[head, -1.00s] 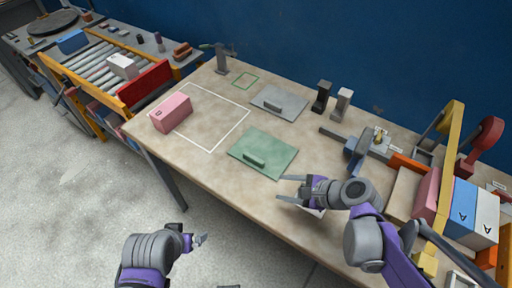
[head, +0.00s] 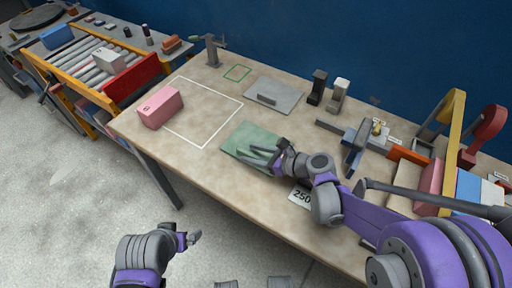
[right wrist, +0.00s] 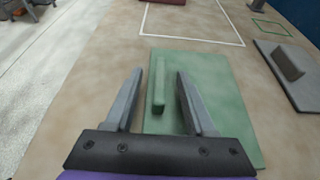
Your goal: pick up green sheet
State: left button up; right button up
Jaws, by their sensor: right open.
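The green sheet (head: 241,138) lies flat on the table in the head view, with a raised green handle bar on it. My right gripper (head: 258,160) is over the sheet and hides part of it and its handle. In the right wrist view the green sheet (right wrist: 215,100) fills the middle. Its handle (right wrist: 159,85) stands between the two open fingers of my right gripper (right wrist: 153,80), nearer the left finger. I cannot tell whether a finger touches it. My left gripper (head: 192,238) is off the table's near edge at the bottom left, above the floor.
A pink block (head: 160,107) sits at the left of a white outlined square (head: 209,148). A grey sheet with a handle (head: 287,97) lies behind the green one. Black and grey posts (head: 318,87), a clamp device (head: 357,140) and a yellow frame (head: 440,118) stand to the right.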

jog(key=shift+x, duration=1.15)
grip_shut()
